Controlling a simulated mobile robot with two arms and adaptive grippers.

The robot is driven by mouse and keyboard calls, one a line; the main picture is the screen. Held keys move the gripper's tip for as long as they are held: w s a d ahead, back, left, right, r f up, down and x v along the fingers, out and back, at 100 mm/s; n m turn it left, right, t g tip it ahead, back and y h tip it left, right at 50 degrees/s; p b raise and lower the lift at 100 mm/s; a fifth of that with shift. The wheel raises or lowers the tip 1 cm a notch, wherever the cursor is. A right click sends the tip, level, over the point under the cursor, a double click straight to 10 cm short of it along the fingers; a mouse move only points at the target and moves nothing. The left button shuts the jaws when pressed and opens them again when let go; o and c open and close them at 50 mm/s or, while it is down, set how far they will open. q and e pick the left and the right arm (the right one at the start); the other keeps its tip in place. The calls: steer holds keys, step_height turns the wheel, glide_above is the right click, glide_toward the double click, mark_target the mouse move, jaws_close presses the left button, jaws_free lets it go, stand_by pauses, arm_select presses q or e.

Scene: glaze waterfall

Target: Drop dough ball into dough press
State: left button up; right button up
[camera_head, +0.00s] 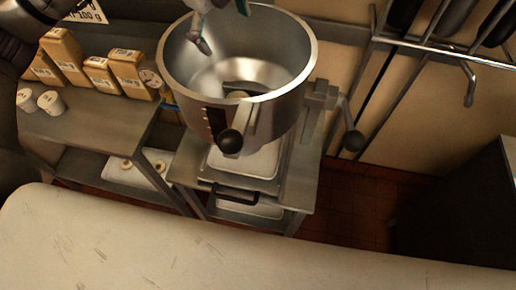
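The dough press is a large round metal bowl (292,78) with black-knobbed levers, standing on a metal stand in the upper middle. My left gripper (222,24) is over the bowl's far side, partly cut off by the top edge. Its two fingers are apart, with nothing seen between them. A small pale shape (238,94) shows low inside the bowl, partly hidden behind the front rim; it may be the dough ball, but I cannot tell for sure. My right gripper is not in view.
A metal table (95,122) at left holds several tan boxes (98,72) and small white cups (50,102). A tray with ring-shaped pieces (128,165) sits on its lower shelf. A wall rack with hanging dark tools (455,18) is at upper right. Red floor (350,205) shows right of the stand.

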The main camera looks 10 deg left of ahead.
arm_select(q)
steer(key=shift+s, duration=0.1)
steer(key=v, duration=1.2)
